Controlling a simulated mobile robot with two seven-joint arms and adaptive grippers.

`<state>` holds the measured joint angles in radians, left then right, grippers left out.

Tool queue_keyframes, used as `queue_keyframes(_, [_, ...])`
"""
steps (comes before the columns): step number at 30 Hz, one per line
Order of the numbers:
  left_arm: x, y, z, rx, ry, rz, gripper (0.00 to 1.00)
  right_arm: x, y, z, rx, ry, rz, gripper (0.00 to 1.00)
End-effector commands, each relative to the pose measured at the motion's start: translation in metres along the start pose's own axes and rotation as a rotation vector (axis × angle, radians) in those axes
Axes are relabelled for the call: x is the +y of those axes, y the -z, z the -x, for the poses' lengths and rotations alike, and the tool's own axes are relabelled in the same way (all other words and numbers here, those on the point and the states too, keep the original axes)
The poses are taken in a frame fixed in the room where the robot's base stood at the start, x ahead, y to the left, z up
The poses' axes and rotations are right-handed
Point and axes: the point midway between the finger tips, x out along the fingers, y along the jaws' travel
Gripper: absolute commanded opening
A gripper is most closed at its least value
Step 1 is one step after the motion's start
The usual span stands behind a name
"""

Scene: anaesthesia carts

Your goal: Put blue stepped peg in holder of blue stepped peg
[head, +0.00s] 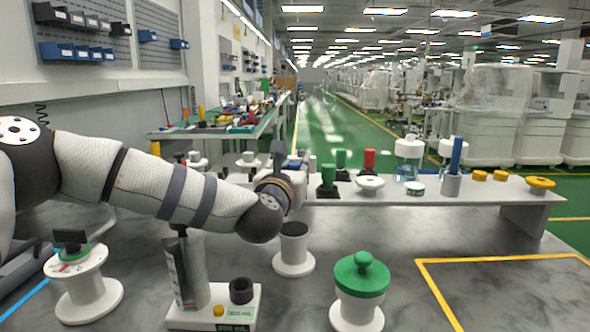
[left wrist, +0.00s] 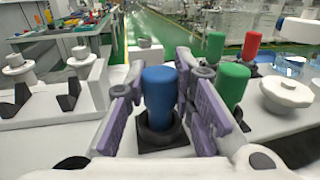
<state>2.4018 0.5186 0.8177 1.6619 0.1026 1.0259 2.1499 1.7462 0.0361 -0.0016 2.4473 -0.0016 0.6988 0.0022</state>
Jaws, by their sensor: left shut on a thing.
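The blue stepped peg (left wrist: 158,92) stands upright between the purple-grey finger pads of my left gripper (left wrist: 166,103), which is shut on it. The peg's lower end is at the black ring of its square-based holder (left wrist: 165,148); I cannot tell how deep it sits. In the head view my left gripper (head: 297,168) is over the left end of the white shelf, and my own arm mostly hides the peg and holder. My right gripper is not in view.
Green pegs (head: 328,176) and a red peg (head: 370,160) stand in black holders just right of my gripper. A white round-lidded piece (head: 369,183), glass jars and a blue rod (head: 457,155) are farther right along the shelf (head: 420,200). White spools stand in front.

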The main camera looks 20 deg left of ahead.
Motion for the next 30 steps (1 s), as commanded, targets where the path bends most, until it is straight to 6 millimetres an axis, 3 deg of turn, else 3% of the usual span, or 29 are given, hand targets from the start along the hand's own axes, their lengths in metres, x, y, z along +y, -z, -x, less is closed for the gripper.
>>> queue_keyframes(3, [0.000, 0.006, 0.000, 0.003, 0.000, 0.000, 0.00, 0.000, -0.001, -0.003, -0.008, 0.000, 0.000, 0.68])
queue_keyframes(4, [0.000, 0.006, 0.000, 0.003, 0.000, 0.000, 0.27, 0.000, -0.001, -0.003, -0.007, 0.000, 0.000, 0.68])
queue_keyframes(6, [0.000, 0.005, 0.000, 0.002, 0.000, 0.000, 0.43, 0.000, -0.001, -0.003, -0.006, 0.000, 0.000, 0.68])
queue_keyframes(17, [0.000, -0.004, 0.001, -0.003, 0.000, 0.000, 0.43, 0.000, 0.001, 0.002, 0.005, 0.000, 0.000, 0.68])
queue_keyframes(20, [0.000, -0.002, 0.017, 0.002, 0.001, 0.001, 0.43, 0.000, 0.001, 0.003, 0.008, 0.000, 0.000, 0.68])
queue_keyframes(30, [0.000, -0.001, 0.101, 0.002, 0.002, 0.001, 0.43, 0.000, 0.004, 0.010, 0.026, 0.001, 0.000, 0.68])
